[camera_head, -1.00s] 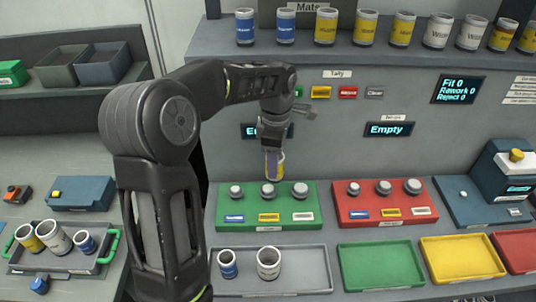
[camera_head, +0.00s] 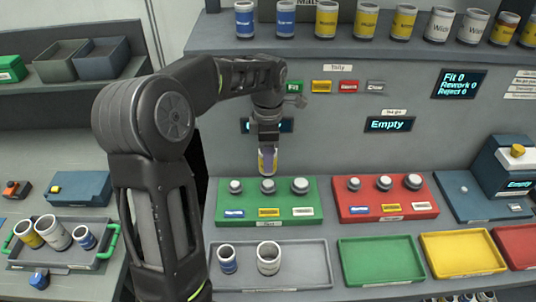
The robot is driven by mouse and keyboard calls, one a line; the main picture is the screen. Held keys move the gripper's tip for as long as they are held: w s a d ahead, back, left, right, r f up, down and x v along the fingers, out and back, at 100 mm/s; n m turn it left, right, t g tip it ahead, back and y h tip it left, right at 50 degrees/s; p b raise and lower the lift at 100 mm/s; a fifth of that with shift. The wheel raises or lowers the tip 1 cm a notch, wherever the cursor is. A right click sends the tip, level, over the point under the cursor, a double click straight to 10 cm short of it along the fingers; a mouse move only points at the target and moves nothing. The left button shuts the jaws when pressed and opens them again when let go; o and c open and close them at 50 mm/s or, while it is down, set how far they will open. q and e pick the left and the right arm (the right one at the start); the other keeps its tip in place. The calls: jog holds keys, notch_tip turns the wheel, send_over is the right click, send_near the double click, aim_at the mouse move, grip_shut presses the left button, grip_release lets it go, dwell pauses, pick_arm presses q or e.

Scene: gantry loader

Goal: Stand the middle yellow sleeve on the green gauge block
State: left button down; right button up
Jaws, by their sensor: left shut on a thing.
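My left gripper (camera_head: 267,146) is shut on the yellow sleeve (camera_head: 267,161) and holds it upright, pointing down over the green gauge block (camera_head: 224,199). The sleeve is just above the middle knob (camera_head: 268,186) of the block and looks apart from it, though the gap is hard to judge. The fingers hide part of the sleeve. The green block has several grey knobs in a row, with blue, yellow and white labels in front. My right gripper is not in view.
A red gauge block (camera_head: 345,213) stands to the right. In front are a grey tray (camera_head: 308,265) with a blue-banded and a white sleeve, an empty green tray (camera_head: 381,262) and a yellow tray (camera_head: 462,255). A tray with green handles (camera_head: 104,262) at left holds several sleeves.

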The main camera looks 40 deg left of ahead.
pick_arm(q)
jog(key=shift+f+b, duration=1.95)
jog(key=shift+f, duration=0.85)
jog(key=shift+f, duration=0.15)
jog(key=c, duration=0.7)
grip_release()
jog(key=shift+o, duration=0.2)
notch_tip(320, 180, up, 8)
jog(key=b, duration=0.1)
jog(key=shift+f, duration=0.15)
